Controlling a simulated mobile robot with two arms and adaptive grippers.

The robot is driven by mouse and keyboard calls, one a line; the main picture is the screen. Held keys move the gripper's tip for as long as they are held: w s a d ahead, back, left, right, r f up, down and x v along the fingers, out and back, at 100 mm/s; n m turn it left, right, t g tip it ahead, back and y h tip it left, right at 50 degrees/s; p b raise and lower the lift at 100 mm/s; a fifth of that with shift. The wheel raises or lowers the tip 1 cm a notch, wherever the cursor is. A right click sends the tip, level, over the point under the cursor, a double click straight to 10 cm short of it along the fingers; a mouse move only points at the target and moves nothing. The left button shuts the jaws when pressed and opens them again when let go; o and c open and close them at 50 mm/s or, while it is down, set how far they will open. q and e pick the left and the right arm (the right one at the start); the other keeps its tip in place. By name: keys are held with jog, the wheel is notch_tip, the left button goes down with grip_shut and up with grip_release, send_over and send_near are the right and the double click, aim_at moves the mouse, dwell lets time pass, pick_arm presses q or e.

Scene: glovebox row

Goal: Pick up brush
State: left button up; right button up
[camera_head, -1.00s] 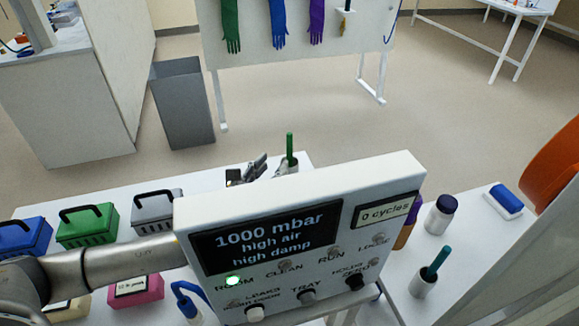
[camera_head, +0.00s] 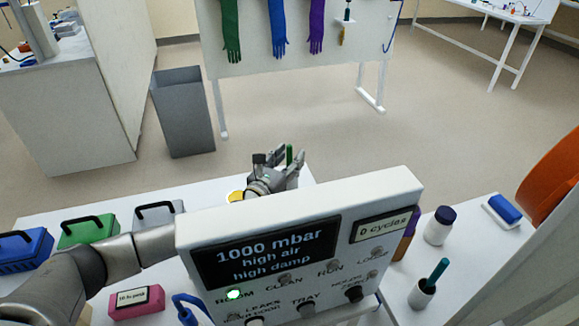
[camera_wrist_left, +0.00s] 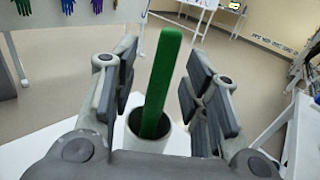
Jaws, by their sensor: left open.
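A brush with a long green handle (camera_head: 289,154) stands at the far edge of the white bench, behind the display panel. In the left wrist view its green handle (camera_wrist_left: 162,85) rises, slightly tilted, from a white cup (camera_wrist_left: 150,142), with its lower end hidden inside. My left gripper (camera_head: 283,166) is open at the handle. In the left wrist view the two fingers (camera_wrist_left: 160,92) stand either side of the handle with gaps on both sides. A second upright handle, teal (camera_head: 438,269), stands in a white cup (camera_head: 422,292) at the right.
The display panel (camera_head: 300,232) blocks my view of the bench behind it. Blue (camera_head: 22,250), green (camera_head: 84,233) and grey (camera_head: 160,212) cases and a pink box (camera_head: 136,302) stand at the left. A capped white bottle (camera_head: 440,226) stands at the right.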

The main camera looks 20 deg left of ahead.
pick_arm(q)
jog(key=shift+w, duration=0.25)
grip_shut()
